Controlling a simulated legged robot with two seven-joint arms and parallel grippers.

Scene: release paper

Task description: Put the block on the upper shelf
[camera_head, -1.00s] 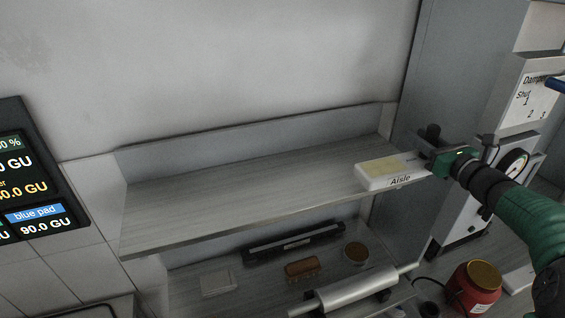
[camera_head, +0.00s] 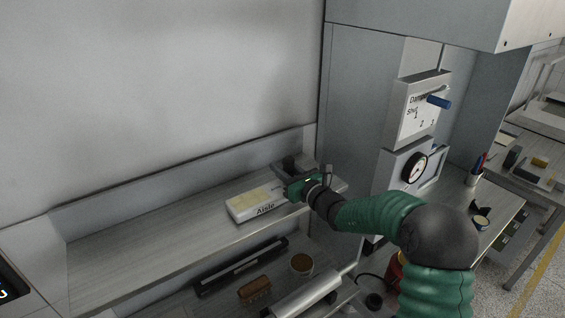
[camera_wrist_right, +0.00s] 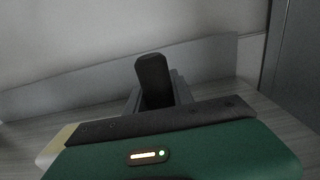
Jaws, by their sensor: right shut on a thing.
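The upper shelf (camera_head: 150,230) is a grey wood-grain board against the wall. My right gripper (camera_head: 292,168) is at its right end, just right of a white, yellow-topped box marked "Aisle" (camera_head: 255,205). In the right wrist view, my right gripper (camera_wrist_right: 155,85) shows a dark finger in front of a grey block (camera_wrist_right: 180,88), mostly hidden. The gripper is shut on this block, low over the shelf; I cannot tell whether the block touches the board. A pale edge of the box (camera_wrist_right: 55,145) shows at the left there. My left gripper is not in view.
The lower level holds a long black bar (camera_head: 240,265), a brown block-like item (camera_head: 255,289), a round brown-topped tub (camera_head: 302,264) and a silver cylinder (camera_head: 308,295). A gauge housing (camera_head: 408,172) stands right of the shelf. The shelf's left part is clear.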

